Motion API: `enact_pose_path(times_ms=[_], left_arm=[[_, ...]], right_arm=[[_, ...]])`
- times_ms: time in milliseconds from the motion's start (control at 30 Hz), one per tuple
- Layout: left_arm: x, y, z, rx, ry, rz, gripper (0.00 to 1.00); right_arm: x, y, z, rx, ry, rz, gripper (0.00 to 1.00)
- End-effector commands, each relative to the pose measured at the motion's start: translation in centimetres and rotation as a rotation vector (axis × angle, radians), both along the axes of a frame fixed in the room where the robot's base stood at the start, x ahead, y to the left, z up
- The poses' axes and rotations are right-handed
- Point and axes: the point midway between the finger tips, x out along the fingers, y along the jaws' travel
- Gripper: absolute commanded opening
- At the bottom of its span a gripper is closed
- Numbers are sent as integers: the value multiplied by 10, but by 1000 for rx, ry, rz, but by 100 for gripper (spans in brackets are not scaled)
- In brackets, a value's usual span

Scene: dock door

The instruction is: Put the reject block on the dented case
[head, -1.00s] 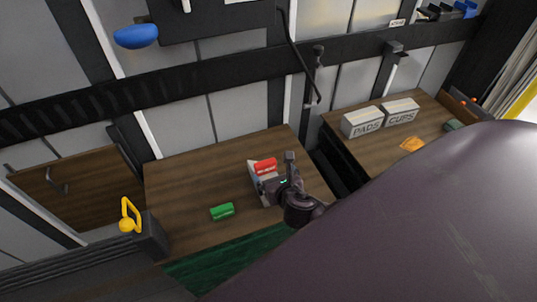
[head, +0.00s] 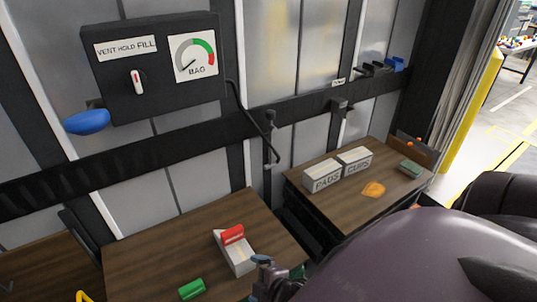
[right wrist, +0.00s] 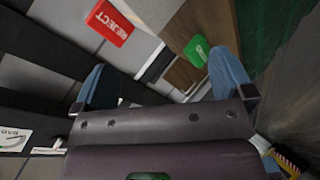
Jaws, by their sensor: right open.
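The red reject block (head: 232,235) rests on the far end of the pale case (head: 239,259) on the wooden table. In the right wrist view the red block (right wrist: 110,22) shows its REJECT label, with part of the pale case (right wrist: 148,14) beside it. I cannot make out a dent. My right gripper (head: 264,264) is near the case's near right corner, apart from the red block. In the right wrist view its two blue fingers are spread and nothing is between them (right wrist: 160,65). My left gripper is not in view.
A green block (head: 192,289) lies left of the case. Bare table (head: 150,250) lies left of them. On the right table stand the PADS box (head: 322,177) and CUPS box (head: 355,161), near an orange item (head: 373,189). A gauge panel (head: 155,60) hangs behind.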

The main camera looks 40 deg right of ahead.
Motion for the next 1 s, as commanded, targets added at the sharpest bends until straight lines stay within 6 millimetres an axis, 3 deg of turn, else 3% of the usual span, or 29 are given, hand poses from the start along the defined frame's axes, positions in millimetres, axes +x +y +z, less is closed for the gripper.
enact_pose_path(times_ms=[200,400,1000], left_arm=[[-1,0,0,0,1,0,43],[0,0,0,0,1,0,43],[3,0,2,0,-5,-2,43]], right_arm=[[-22,-4,-1,534,-29,-328,99],[-30,-7,0,768,-51,-472,99],[-31,-7,0,793,-54,-488,99]])
